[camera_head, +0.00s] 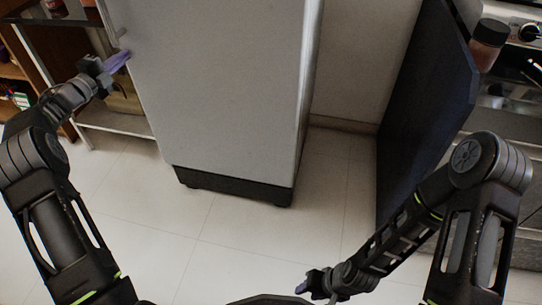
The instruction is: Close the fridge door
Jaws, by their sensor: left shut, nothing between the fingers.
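The grey fridge stands upright in the middle of the view. Its broad front door (222,85) faces me, above a black base (235,187). The door looks roughly in line with the body, and I cannot tell whether a gap is left. A pale handle-like strip (113,22) runs along the door's upper left edge. My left gripper (118,61) is shut and empty, its purple fingertips by the door's left edge. I cannot tell whether they touch it. My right gripper (303,287) is low at the bottom centre, away from the fridge, its jaws too small to read.
A shelf rack (112,123) and a wooden bookcase (12,70) stand left of the fridge. The tiled floor (240,235) before the fridge is clear.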

